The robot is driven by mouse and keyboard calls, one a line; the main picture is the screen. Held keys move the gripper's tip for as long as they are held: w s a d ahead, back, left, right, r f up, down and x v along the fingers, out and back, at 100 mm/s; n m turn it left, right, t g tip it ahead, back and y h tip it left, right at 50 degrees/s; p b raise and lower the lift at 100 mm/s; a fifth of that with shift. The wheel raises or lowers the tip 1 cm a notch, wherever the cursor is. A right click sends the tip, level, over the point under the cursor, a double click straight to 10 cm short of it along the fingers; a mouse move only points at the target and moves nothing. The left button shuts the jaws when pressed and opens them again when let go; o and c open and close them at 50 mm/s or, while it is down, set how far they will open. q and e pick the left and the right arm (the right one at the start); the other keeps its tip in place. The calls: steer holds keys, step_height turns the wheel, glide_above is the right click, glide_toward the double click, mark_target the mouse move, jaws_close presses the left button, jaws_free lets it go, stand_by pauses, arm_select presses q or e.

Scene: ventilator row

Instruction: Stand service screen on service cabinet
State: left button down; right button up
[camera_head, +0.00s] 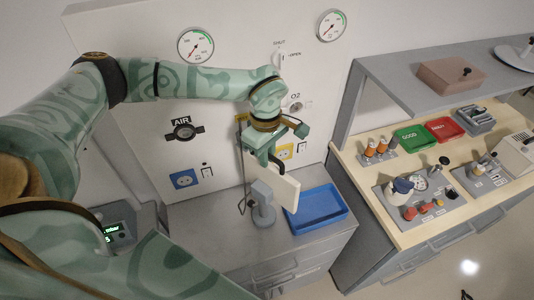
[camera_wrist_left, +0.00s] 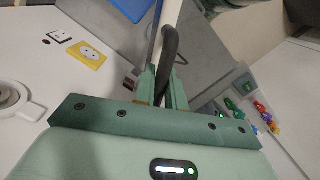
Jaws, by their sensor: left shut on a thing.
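The service screen, a cream panel (camera_head: 285,188) with a dark handle, hangs tilted below my left gripper (camera_head: 268,160). The left gripper is shut on the dark handle (camera_wrist_left: 169,50); the pale panel edge (camera_wrist_left: 168,22) also shows in the left wrist view. The service cabinet (camera_head: 222,222) is the grey unit with drawers below it. The screen is over the cabinet top, beside a blue tray. I cannot tell whether its lower edge touches the top. My right gripper is not in view.
The blue tray (camera_head: 322,223) takes the cabinet's right side; a grey device on a round base (camera_head: 262,204) stands left of the screen. The wall panel with gauges (camera_head: 196,46) and sockets is behind. A wooden-topped bench (camera_head: 345,158) with many parts is at right.

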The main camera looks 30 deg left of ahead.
arm_select(q)
steer(key=shift+r, duration=0.15)
steer(key=c, duration=1.4)
jaws_free()
steer(key=shift+o, duration=0.2)
steer(key=shift+s+f, duration=0.15)
steer(key=shift+f, duration=0.05)
step_height(320, 180, up, 23)
steer(key=p, duration=0.5)
steer(key=shift+w+a+f+p, duration=0.2)
steer(key=shift+w+a+p, duration=0.1)
steer(key=shift+w+p, duration=0.1)
